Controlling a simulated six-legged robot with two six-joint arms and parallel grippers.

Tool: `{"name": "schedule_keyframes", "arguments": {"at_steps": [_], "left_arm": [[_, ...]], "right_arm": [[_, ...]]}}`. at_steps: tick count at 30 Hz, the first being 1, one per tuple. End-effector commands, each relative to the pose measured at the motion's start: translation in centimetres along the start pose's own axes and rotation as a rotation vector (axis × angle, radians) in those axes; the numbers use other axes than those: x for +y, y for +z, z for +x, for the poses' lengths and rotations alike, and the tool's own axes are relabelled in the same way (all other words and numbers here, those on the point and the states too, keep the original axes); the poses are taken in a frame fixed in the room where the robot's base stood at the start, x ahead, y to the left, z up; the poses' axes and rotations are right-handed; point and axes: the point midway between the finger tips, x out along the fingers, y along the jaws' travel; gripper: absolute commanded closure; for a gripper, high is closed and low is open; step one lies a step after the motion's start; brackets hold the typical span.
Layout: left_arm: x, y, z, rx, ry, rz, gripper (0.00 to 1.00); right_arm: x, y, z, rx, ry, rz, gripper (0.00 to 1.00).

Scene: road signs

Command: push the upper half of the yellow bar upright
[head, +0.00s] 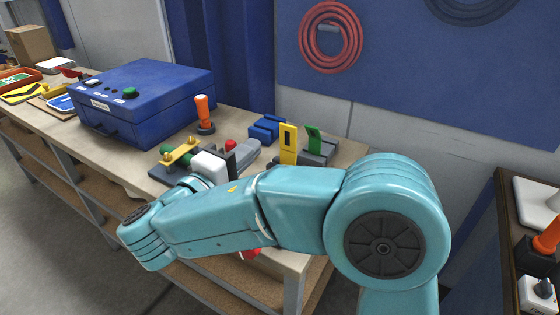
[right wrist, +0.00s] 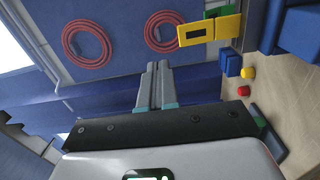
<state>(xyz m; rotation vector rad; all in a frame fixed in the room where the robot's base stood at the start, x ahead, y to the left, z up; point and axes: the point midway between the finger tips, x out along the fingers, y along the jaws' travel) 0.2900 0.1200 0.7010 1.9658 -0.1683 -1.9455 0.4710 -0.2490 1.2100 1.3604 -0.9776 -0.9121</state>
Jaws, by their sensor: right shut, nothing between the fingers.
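The yellow bar (head: 288,145) stands near the back right of the bench, with a dark slot in its upper part. It looks roughly upright in the head view. In the right wrist view, which is turned on its side, the yellow bar (right wrist: 209,30) shows at the top, its slotted part pointing left. My right gripper (head: 254,148) is left of the bar, partly hidden by its own hand. In the right wrist view its grey fingers (right wrist: 157,66) are together and empty, apart from the bar. My left gripper is out of view.
A green piece (head: 314,139) stands just right of the bar. Blue blocks (head: 265,129) lie behind my gripper. An orange-handled tool (head: 203,112) and a large blue box (head: 145,100) stand to the left. A second bench (head: 510,215) is at far right.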

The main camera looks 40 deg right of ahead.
Motion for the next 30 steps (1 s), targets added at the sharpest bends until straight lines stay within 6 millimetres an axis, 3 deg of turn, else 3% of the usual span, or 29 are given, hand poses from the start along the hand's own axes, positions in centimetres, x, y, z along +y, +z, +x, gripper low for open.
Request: {"name": "schedule_keyframes", "arguments": {"at_steps": [1,3,6,11,30], "left_arm": [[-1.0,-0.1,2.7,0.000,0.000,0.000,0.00],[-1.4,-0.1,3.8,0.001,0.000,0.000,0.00],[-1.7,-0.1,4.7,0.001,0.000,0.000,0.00],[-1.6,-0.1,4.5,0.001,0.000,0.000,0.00],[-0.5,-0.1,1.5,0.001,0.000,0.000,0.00]], "right_arm": [[-3.0,-0.1,-0.5,0.014,0.014,-0.008,1.00],[-4.4,-0.3,-0.9,0.028,0.022,-0.020,1.00],[-5.4,-0.4,-1.2,0.034,0.022,-0.024,1.00],[-5.3,-0.4,-0.6,0.035,0.022,-0.024,1.00],[-4.8,-0.8,11.3,0.033,0.020,-0.026,1.00]]}}
